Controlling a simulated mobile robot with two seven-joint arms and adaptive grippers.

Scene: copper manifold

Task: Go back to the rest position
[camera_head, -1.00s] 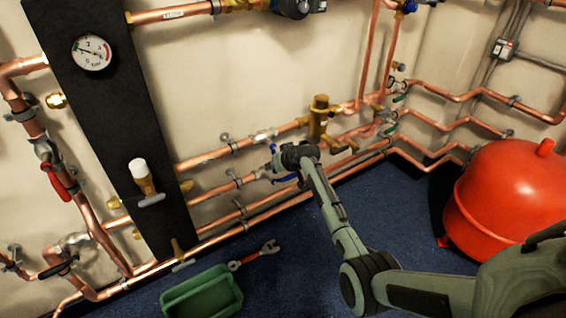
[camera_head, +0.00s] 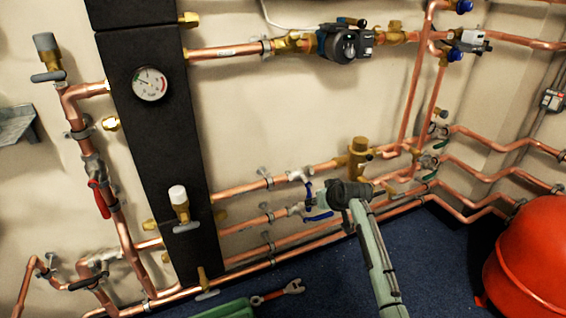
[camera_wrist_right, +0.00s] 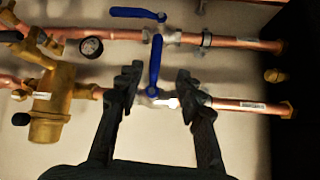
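My right arm enters the head view from the bottom, and its gripper (camera_head: 314,202) is at the lower pipes beside the blue-handled valves. In the right wrist view the two fingers (camera_wrist_right: 157,88) stand apart with a gap between them. A blue valve lever (camera_wrist_right: 155,62) and its silver valve body show in that gap. I cannot tell whether the fingers touch the valve. A second blue lever (camera_wrist_right: 138,13) lies crosswise above it in the wrist view. In the head view one blue lever (camera_head: 318,217) shows just below the gripper. My left gripper is not in view.
Copper pipes run along the wall around my right gripper. A black panel with a gauge (camera_head: 150,84) is at left, a red tank (camera_head: 530,262) at right. A wrench (camera_head: 278,291) and green bin (camera_head: 228,309) lie on the floor.

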